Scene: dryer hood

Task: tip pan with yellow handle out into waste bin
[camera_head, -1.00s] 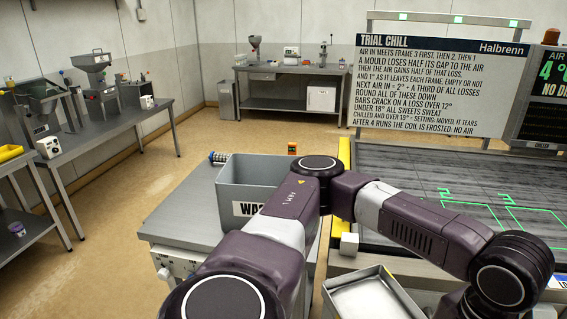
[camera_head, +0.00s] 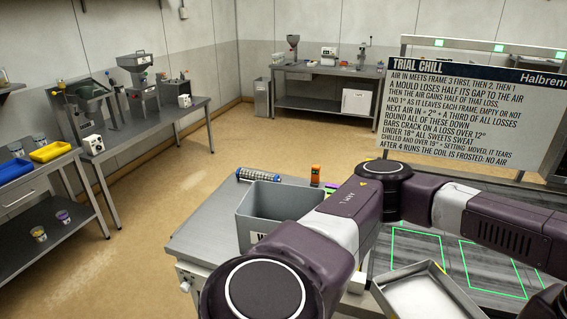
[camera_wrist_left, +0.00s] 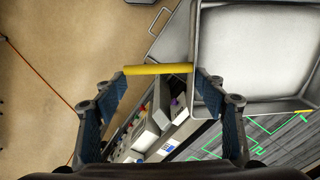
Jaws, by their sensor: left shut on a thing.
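The pan (camera_wrist_left: 255,50) is a grey metal tray with raised walls. Its yellow handle (camera_wrist_left: 158,69) lies between the fingers of my left gripper (camera_wrist_left: 160,88), which is shut on it. A shallow metal pan, apparently the same one, shows at the bottom right of the head view (camera_head: 430,292); its handle and my gripper are hidden or out of frame there. No clear contents can be made out. The grey waste bin (camera_head: 252,228) stands upright on a metal table, left of the pan; my arm covers part of its front and label. My right gripper is not in view.
The bin's table (camera_head: 205,228) also holds a blue-ended cylinder (camera_head: 258,175) and an orange item (camera_head: 315,175) behind the bin. A dark panel with green outlines (camera_head: 418,248) and a text board (camera_head: 470,115) are at right. Open floor (camera_head: 165,165) lies left.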

